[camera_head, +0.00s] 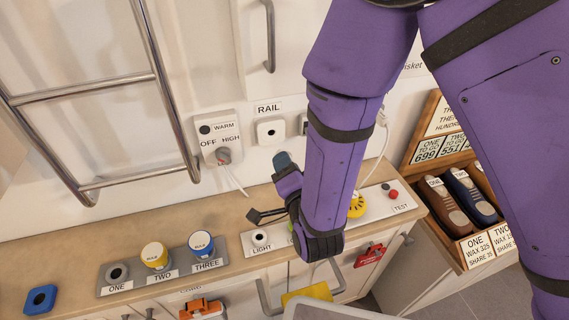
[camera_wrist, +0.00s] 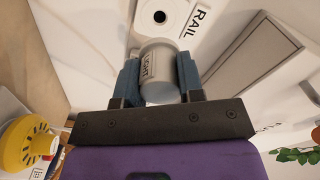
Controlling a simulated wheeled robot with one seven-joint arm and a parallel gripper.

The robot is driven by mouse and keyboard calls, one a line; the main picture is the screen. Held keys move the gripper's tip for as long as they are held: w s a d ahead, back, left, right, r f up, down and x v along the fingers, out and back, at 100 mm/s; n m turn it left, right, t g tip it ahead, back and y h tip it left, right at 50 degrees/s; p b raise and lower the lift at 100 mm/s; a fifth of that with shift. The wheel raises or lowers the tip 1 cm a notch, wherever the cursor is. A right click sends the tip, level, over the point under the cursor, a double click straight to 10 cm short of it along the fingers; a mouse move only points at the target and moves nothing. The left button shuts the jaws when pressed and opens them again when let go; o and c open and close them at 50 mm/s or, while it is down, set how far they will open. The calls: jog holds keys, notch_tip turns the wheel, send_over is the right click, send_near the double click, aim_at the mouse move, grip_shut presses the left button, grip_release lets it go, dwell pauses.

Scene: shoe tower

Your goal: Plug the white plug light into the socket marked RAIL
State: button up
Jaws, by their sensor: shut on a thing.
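My gripper (camera_wrist: 158,80) is shut on a pale grey-white cylinder, the plug light (camera_wrist: 160,72), with lettering on its side that seems to end in "GHT". The two blue fingers press its left and right sides. The RAIL socket (camera_head: 270,131) is a white square plate with a round dark hole, on the wall under the RAIL label. It also shows in the wrist view (camera_wrist: 147,18), just beyond the plug light and apart from it. In the head view my gripper (camera_head: 284,165) is below and slightly right of the socket; the plug light is hidden there.
The WARM switch box (camera_head: 219,139) with a knob and cord is left of the socket. Another wall fitting (camera_head: 303,124) is partly hidden by my arm. Below is the counter (camera_head: 120,230) with a ONE-TWO-THREE panel (camera_head: 165,273) and a LIGHT panel (camera_head: 262,241). A metal rail (camera_head: 165,90) stands left.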

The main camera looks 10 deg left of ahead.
dwell(0.3)
jog(key=shift+x, duration=2.85)
jog(key=shift+x, duration=1.5)
jog(key=o, duration=0.9)
jog(key=v, duration=1.1)
